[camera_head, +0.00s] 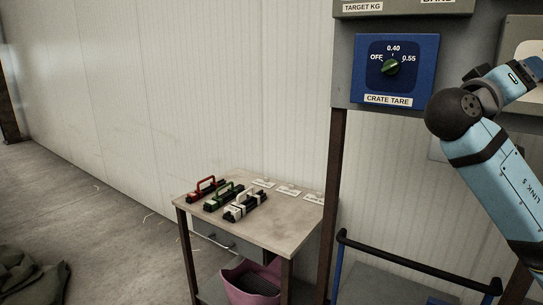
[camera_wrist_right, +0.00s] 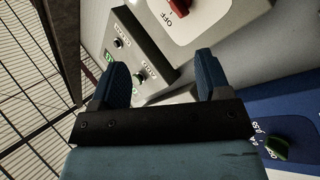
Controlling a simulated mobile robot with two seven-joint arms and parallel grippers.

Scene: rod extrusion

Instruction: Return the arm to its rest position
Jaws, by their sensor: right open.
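My right arm's light blue links come in from the right in the head view, in front of the wall panels; its gripper is cut off there. In the right wrist view my right gripper (camera_wrist_right: 160,80) is open, with two blue fingers apart and nothing between them. Beyond the fingers is a grey control box (camera_wrist_right: 160,60) with small knobs and a green display. A white plate with a red switch (camera_wrist_right: 180,8) marked OFF is above it. The blue CRATE TARE panel (camera_head: 395,70) has a green knob (camera_head: 390,67); its knob also shows in the wrist view (camera_wrist_right: 277,146). My left gripper is not seen.
A small table (camera_head: 285,232) holds red, green and white handled tools (camera_head: 237,204) and several labels. A pink bin (camera_head: 245,286) is under it. A dark rail (camera_head: 415,266) stands at lower right.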

